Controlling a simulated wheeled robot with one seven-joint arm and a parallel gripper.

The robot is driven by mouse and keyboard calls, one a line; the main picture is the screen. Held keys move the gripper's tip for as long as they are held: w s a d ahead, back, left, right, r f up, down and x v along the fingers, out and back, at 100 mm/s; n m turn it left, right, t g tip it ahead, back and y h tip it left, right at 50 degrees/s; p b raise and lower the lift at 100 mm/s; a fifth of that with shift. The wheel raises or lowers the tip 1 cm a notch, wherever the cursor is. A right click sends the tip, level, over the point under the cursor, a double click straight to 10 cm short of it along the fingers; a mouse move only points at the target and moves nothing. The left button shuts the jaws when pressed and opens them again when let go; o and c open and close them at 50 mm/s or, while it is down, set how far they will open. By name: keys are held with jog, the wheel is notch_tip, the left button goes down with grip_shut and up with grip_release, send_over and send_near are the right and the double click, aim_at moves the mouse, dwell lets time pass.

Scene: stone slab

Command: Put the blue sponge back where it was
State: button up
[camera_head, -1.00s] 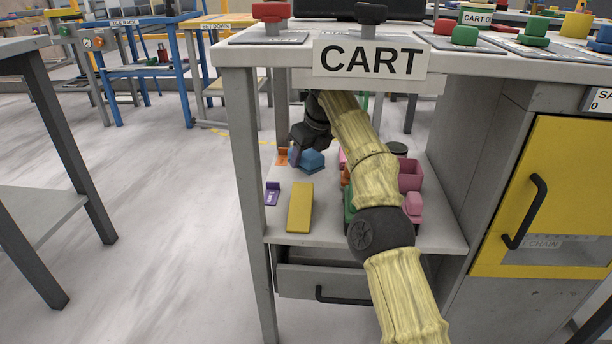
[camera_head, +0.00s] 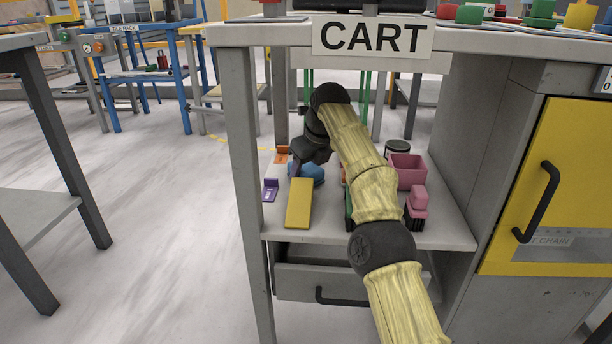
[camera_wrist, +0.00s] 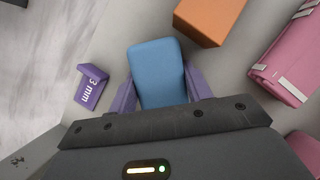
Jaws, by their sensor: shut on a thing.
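The blue sponge (camera_wrist: 158,72) is between the two purple fingers of my gripper (camera_wrist: 163,92) in the wrist view, and the fingers are shut on its sides. In the head view the sponge (camera_head: 308,172) shows partly behind my dark gripper (camera_head: 297,165), over the left part of the cart's lower shelf. I cannot tell whether its underside touches the shelf.
A yellow block (camera_head: 299,204) lies just in front of the sponge. A purple "3 mm" marker (camera_wrist: 90,84) stands left, an orange block (camera_wrist: 210,16) at upper right, and a pink object (camera_wrist: 292,62) farther right. A pink bin (camera_head: 406,171) stands right of my arm.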

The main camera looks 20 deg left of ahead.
aim_at(313, 170)
jog(key=o, duration=0.9)
jog(key=shift+r, duration=0.15)
jog(key=p+v, duration=0.2)
jog(key=v, duration=0.5)
jog(key=shift+d+r+p, duration=0.1)
jog(key=shift+r+p, duration=0.05)
jog(key=shift+p, duration=0.15)
